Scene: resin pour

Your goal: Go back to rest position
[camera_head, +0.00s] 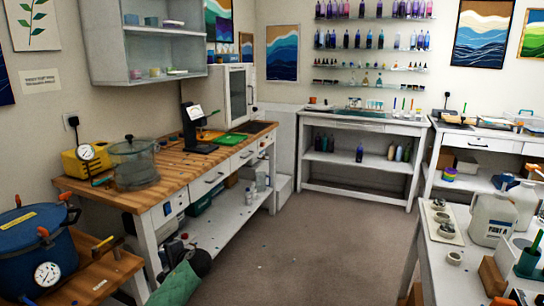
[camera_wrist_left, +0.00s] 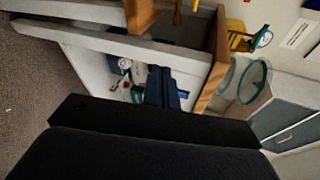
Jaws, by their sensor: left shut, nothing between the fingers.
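My left gripper (camera_wrist_left: 150,122) shows as black fingers across the bottom of the left wrist view. It is shut and holds nothing. It is in front of the wooden workbench (camera_head: 190,160), whose lower shelf lies beyond the fingers in the wrist view. In the head view I cannot clearly make out the left fingertips. A dark rounded shape (camera_head: 199,262) and a green piece (camera_head: 175,286) show at the bench's front, and I cannot tell what they are. My right gripper is in neither view.
A clear chamber (camera_head: 134,165) and yellow pump (camera_head: 85,161) stand on the bench. A blue pot with a gauge (camera_head: 35,250) stands at the lower left. A white table with jugs (camera_head: 493,219) is at the right. The middle floor (camera_head: 290,240) is clear.

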